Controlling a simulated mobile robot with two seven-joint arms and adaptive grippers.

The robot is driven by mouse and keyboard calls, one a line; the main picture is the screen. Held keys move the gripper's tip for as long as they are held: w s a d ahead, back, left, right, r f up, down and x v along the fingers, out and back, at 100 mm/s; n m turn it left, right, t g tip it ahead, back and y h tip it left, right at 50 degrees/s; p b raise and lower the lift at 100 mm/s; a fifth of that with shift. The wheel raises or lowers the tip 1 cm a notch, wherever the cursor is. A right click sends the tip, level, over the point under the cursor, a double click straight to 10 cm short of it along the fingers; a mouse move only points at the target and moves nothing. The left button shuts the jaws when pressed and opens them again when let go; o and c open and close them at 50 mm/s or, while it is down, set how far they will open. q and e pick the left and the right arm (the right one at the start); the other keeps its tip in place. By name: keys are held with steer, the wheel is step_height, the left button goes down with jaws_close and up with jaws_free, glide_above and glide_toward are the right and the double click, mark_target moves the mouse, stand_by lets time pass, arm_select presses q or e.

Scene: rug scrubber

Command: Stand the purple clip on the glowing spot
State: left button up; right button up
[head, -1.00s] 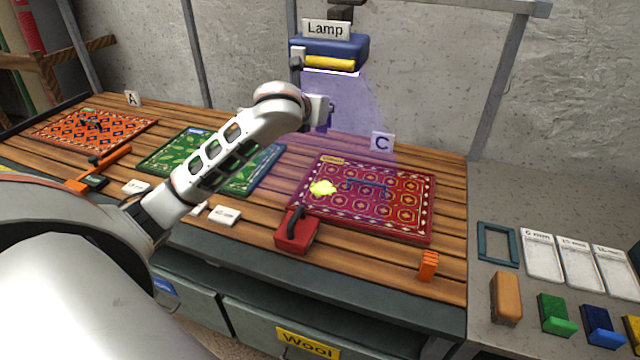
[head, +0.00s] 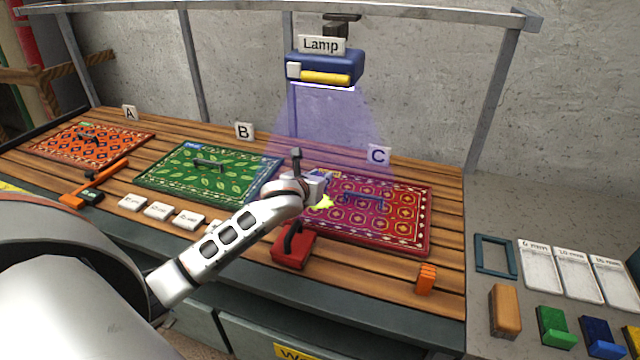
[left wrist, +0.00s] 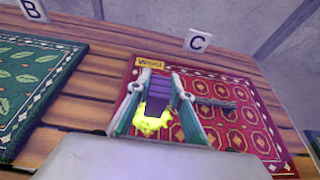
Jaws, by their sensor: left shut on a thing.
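My left gripper (head: 318,188) is over the left part of the red rug (head: 410,240) at place C. In the left wrist view, the gripper (left wrist: 158,78) is shut on the purple clip (left wrist: 158,88), which shows between its fingers. In the head view, the clip is mostly hidden by the gripper. The glowing spot (head: 322,203) is a yellow-green patch on the rug, partly covered by the gripper. It also shows in the left wrist view (left wrist: 151,122), just below the clip in the picture. I cannot tell whether the clip touches the rug.
The blue lamp (head: 310,66) hangs above, casting a violet beam. A red block with a dark handle (head: 293,250) stands close in front of the gripper. A dark bar (head: 364,198) lies on the red rug. The green rug (head: 180,178) is left; an orange clip (head: 426,278) stands right.

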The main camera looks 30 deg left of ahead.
arm_select(q)
steer(key=shift+f, duration=1.2)
steer(key=shift+f, duration=0.15)
steer(key=o, duration=0.9)
steer(key=shift+r, duration=0.2)
steer(key=shift+v, duration=6)
